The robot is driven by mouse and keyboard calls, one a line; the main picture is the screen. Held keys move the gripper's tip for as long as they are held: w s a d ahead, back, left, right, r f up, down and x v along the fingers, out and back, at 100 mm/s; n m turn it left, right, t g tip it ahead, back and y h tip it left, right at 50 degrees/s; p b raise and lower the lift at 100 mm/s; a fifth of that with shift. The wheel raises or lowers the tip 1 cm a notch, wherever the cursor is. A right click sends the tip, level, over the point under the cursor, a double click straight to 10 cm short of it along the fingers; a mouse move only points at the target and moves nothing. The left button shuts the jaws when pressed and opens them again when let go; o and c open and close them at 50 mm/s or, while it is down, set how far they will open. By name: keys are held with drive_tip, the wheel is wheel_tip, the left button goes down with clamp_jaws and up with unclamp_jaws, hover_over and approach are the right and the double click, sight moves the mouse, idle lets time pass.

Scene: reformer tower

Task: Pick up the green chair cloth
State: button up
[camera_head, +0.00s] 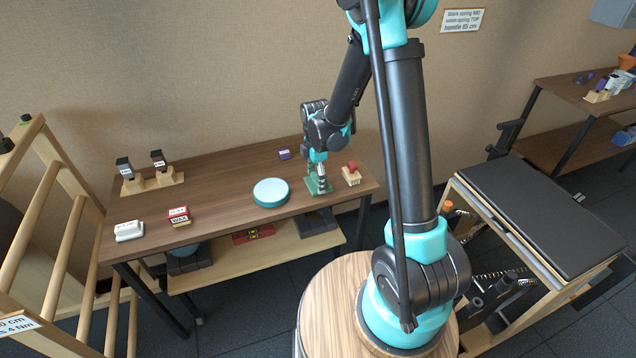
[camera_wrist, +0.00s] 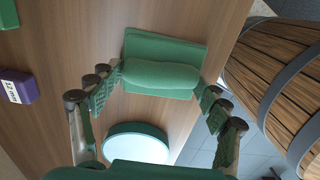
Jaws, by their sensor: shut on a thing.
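The green chair cloth (camera_head: 317,187) lies on the wooden bench toward its right end. In the wrist view the green cloth (camera_wrist: 168,50) is a flat rectangle with a thick rounded ridge along one side. My gripper (camera_head: 318,172) points down over it, and in the wrist view the fingers of my gripper (camera_wrist: 159,82) stand at the two ends of the ridge, shut on it. The flat part still appears to rest on the bench.
A small wooden block with a red top (camera_head: 352,174) stands close on the right. A purple labelled block (camera_head: 285,154) lies behind.

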sight(316, 177)
drive_tip(key=shift+r, duration=0.25)
drive_tip(key=c, duration=0.3)
wheel_tip(316, 177, up, 20)
drive_tip(key=shift+f, duration=0.25)
drive_tip(key=shift+c, duration=0.2)
